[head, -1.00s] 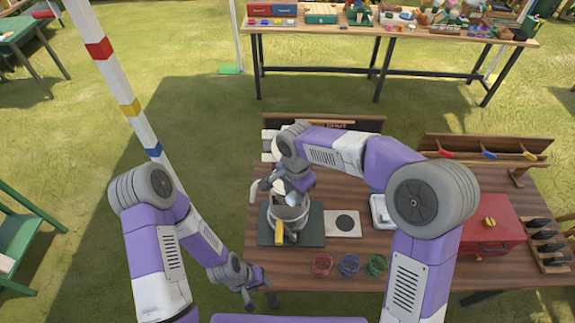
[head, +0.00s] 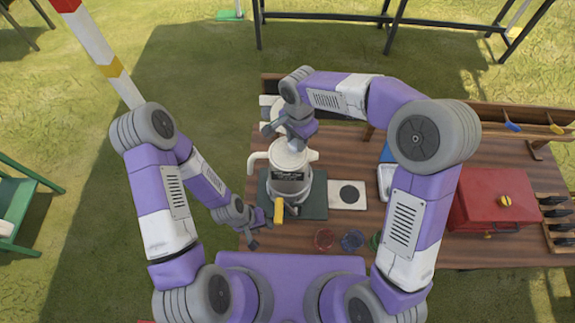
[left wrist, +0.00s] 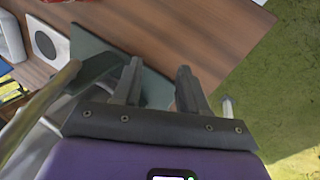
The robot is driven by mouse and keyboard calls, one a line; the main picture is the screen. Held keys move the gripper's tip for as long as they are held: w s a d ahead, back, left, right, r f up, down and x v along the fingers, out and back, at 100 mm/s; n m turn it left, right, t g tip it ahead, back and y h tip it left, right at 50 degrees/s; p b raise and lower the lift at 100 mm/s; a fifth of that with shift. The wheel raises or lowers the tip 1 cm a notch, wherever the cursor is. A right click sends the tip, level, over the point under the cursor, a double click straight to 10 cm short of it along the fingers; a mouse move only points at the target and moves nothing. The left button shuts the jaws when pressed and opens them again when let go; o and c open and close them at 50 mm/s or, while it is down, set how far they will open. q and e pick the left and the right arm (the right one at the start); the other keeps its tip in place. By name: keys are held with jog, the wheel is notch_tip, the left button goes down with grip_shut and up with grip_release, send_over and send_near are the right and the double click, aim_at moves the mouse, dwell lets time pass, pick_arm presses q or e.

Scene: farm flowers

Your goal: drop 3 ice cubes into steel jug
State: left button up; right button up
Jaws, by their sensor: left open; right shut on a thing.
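A steel vessel (head: 290,187) with a dark label and a yellow handle or lever in front stands on a dark green mat (head: 315,204). Its pale top (head: 291,159) has a handle loop at left and a spout at right; I cannot tell whether this is a separate jug. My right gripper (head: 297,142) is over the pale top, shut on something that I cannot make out. My left gripper (head: 262,228) is open and empty at the table's front left edge, apart from the vessel. Its open fingers show in the left wrist view (left wrist: 158,75). I cannot make out ice cubes.
A white tile (head: 334,195) with a black disc lies right of the mat. Small bowls of red (head: 324,239) and blue (head: 351,241) bits stand at the front. A red box (head: 490,200) is at right. A metal rod (left wrist: 40,108) crosses the left wrist view's left side.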

jog(key=shift+f, duration=0.6)
jog(key=o, duration=1.1)
notch_tip(320, 180, up, 8)
jog(key=shift+f+b, duration=0.15)
jog(key=shift+b, duration=0.2)
